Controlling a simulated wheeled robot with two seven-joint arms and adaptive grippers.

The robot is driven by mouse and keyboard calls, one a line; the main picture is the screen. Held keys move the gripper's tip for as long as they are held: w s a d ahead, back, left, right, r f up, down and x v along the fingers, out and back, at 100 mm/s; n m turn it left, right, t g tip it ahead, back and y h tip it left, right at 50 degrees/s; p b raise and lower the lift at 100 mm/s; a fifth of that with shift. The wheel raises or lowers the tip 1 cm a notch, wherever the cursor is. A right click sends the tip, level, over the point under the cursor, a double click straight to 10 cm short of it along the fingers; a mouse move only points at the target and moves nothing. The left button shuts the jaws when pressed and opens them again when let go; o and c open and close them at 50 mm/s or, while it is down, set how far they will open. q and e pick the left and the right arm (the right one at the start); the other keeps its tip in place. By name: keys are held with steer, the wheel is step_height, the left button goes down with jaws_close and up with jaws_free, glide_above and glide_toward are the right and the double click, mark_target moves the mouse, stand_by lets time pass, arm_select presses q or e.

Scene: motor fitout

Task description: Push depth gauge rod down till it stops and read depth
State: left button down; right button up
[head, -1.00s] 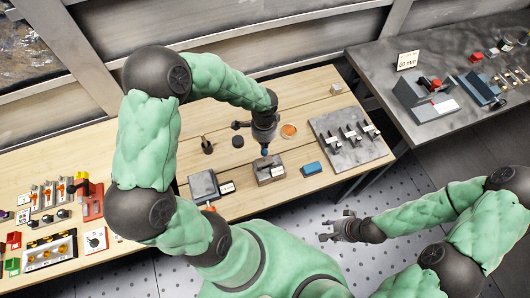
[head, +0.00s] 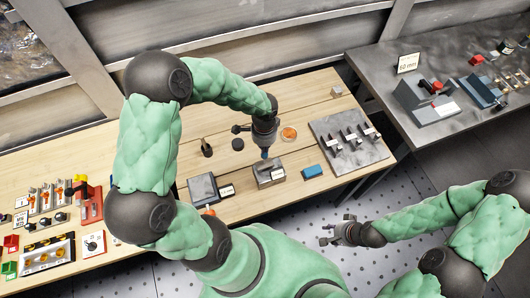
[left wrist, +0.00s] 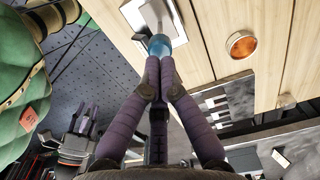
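The depth gauge seems to be the grey block (head: 268,180) with a small white label, on the wooden table in the head view. A blue-topped rod (head: 265,154) stands up from it, just under my left gripper (head: 264,146). In the left wrist view the blue top (left wrist: 159,46) lies right at the tips of my left gripper (left wrist: 160,62). The fingers are together, pointing down at it; contact looks likely, but a small gap cannot be ruled out. The depth reading is too small to read. My right gripper (head: 333,233) is open and empty, off the table's front side.
Beside the gauge are another grey block (head: 203,188), a blue block (head: 312,172), an orange disc (head: 289,133) and a grey plate with clamps (head: 326,128). A sign (head: 408,63), apparently reading 60 mm, stands on the grey table at right.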

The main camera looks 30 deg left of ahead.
arm_select(q)
steer(key=shift+f+b, duration=2.25)
steer(key=shift+f, duration=0.45)
steer(key=shift+r, duration=0.1)
steer(key=shift+r+p, duration=2.7)
steer(key=shift+r, duration=0.85)
steer(key=shift+f, duration=0.1)
